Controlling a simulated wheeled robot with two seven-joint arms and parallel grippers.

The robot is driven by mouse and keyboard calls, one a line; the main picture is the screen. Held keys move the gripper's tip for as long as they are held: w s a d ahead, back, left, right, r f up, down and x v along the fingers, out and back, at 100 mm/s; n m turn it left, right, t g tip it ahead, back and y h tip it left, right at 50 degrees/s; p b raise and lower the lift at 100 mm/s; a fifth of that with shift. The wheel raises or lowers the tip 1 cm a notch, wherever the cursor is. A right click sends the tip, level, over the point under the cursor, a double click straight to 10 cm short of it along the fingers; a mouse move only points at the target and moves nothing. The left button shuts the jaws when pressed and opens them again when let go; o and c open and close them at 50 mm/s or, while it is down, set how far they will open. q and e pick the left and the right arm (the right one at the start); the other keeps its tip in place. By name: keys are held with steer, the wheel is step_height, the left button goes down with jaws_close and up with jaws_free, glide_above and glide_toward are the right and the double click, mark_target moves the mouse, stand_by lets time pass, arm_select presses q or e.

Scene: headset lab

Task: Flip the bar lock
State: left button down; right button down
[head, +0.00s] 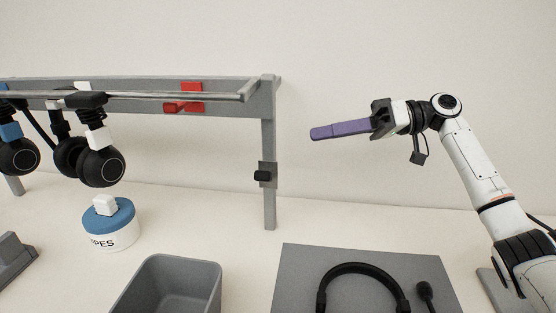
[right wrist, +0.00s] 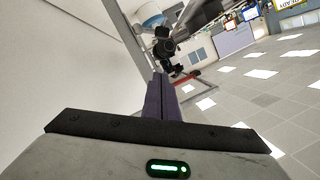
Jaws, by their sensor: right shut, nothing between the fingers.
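A red latch-like piece (head: 185,100) sits on the grey rack beam (head: 225,101) by the metal bar (head: 205,96); it looks like the bar lock. My right gripper (head: 314,133) has long purple fingers pressed together and points left, in the air to the right of the post, apart from the rack. Its fingers also show in the right wrist view (right wrist: 161,82), with black headphones beyond their tips. My left gripper is not in view.
Black headphones (head: 101,168) hang from the rack at left. A blue-lidded tub (head: 110,233) stands below them. A grey bin (head: 193,272) is at the front. A grey mat (head: 301,270) holds a headset (head: 361,268). The air between gripper and post is clear.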

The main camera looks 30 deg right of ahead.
steer(key=p, duration=0.1)
glide_above(265, 176)
steer(key=w+d, duration=0.3)
steer(key=d, duration=0.2)
steer(key=f, duration=0.2)
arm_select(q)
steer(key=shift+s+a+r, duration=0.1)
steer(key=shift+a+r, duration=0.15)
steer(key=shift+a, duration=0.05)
arm_select(e)
steer(key=shift+s+a+f, duration=0.3)
steer(key=shift+f, duration=0.25)
steer(key=shift+s+a+f, duration=0.3)
steer(key=shift+f, duration=0.25)
steer(key=shift+s+a+f, duration=0.3)
steer(key=shift+f, duration=0.25)
